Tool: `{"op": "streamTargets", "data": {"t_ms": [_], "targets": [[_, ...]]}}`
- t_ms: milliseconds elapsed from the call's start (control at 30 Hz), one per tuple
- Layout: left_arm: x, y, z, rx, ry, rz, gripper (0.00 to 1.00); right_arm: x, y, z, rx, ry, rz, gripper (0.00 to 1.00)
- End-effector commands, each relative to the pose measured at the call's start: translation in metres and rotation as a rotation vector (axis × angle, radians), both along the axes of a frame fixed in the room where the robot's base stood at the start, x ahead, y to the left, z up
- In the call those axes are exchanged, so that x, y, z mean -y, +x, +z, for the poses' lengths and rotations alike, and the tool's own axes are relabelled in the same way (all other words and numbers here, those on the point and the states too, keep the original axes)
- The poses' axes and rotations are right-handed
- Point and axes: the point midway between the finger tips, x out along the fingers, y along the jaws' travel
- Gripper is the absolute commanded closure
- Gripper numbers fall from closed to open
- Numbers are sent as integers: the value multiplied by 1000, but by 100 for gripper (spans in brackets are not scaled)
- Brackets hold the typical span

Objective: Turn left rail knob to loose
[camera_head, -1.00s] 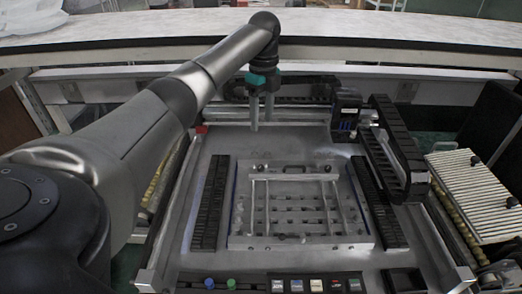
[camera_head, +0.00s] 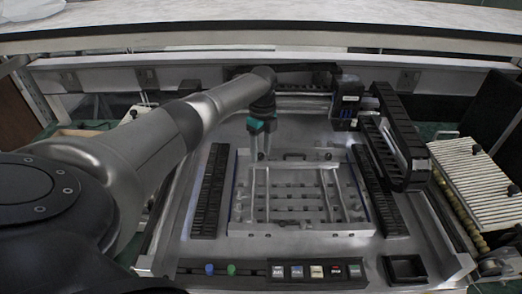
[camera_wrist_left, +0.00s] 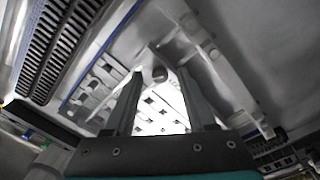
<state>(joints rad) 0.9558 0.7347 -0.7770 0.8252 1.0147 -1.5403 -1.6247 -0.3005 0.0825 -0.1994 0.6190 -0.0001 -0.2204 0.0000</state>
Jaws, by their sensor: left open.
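The fixture plate (camera_head: 300,228) with its two rails lies in the middle of the machine bed. The left rail (camera_head: 252,192) runs front to back. The left rail knob is hidden behind my gripper in the head view. In the left wrist view a small dark round knob (camera_wrist_left: 160,74) shows between the fingers, apart from both. My left gripper (camera_head: 262,154) points down at the far end of the left rail, open and empty. It also shows in the left wrist view (camera_wrist_left: 162,90). My right gripper is in neither view.
The right rail's dark knob (camera_head: 328,156) stands at the plate's far right. A black cable chain (camera_head: 400,150) rises to the right. Black strips (camera_head: 212,190) flank the plate. A button panel (camera_head: 316,271) with blue and green knobs is at the front.

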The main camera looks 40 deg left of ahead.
Motion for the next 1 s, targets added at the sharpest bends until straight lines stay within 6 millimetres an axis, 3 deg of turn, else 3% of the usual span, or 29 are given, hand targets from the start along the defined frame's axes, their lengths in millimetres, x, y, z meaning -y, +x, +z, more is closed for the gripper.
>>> {"op": "streamTargets", "data": {"t_ms": [267, 767, 1000], "targets": [[0, 0, -2, 0, 0, -1, 44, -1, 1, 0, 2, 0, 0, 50], [0, 0, -1, 0, 0, -1, 98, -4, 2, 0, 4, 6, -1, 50], [0, 0, -1, 0, 0, 0, 100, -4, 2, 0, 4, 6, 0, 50]]}}
